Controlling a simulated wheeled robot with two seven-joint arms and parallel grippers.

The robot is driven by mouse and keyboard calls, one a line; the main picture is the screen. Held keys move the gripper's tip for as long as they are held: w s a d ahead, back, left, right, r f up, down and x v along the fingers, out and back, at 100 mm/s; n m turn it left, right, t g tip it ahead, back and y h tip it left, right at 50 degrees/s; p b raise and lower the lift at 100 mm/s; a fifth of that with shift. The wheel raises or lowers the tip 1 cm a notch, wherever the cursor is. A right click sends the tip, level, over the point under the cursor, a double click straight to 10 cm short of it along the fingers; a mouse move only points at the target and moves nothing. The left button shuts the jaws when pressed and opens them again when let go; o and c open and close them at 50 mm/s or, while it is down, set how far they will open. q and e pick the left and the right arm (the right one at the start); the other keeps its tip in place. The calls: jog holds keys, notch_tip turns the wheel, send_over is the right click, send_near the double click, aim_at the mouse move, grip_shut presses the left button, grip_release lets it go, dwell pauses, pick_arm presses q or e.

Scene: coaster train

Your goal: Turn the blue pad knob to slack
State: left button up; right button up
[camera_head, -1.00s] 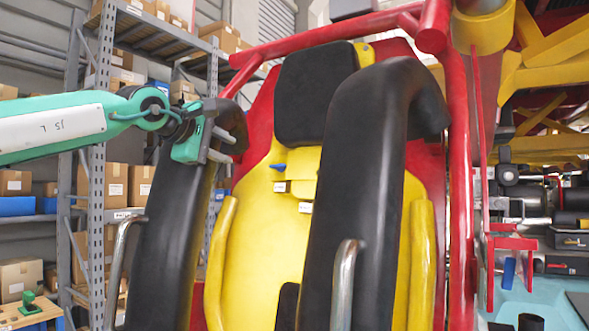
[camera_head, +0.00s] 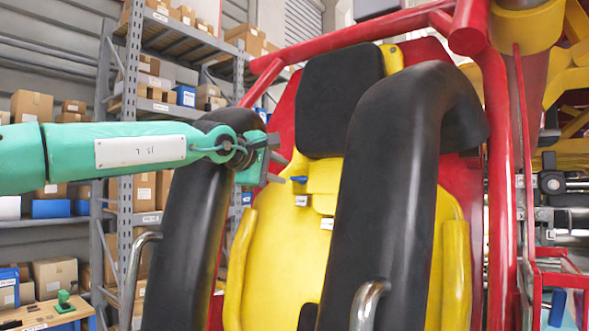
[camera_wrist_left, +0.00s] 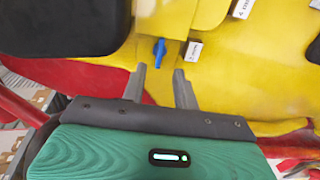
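The blue pad knob (camera_head: 299,179) sits on the yellow seat back, below the black headrest pad. It also shows in the left wrist view (camera_wrist_left: 159,50), just beyond my fingertips. My left gripper (camera_head: 281,169) reaches in from the left, past the left black restraint, with its fingertips a little short of the knob. In the left wrist view its two grey fingers (camera_wrist_left: 162,78) are apart with nothing between them; the gripper is open. A small white label (camera_wrist_left: 193,51) is right of the knob, and another (camera_wrist_left: 243,8) is farther right. My right gripper is not in view.
Two thick black padded restraints, left (camera_head: 184,240) and right (camera_head: 385,190), flank the yellow seat (camera_head: 280,255). A red frame (camera_head: 496,150) surrounds it. Shelves with boxes (camera_head: 165,60) stand behind on the left. A wooden table (camera_head: 45,315) is at lower left.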

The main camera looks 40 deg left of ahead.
aim_at(297, 178)
pick_arm(q)
jog(key=p+x, duration=0.3)
jog(key=x, duration=0.3)
jog(key=shift+w+a, duration=0.1)
jog(key=shift+w, duration=0.05)
jog(key=shift+f, duration=0.1)
grip_shut()
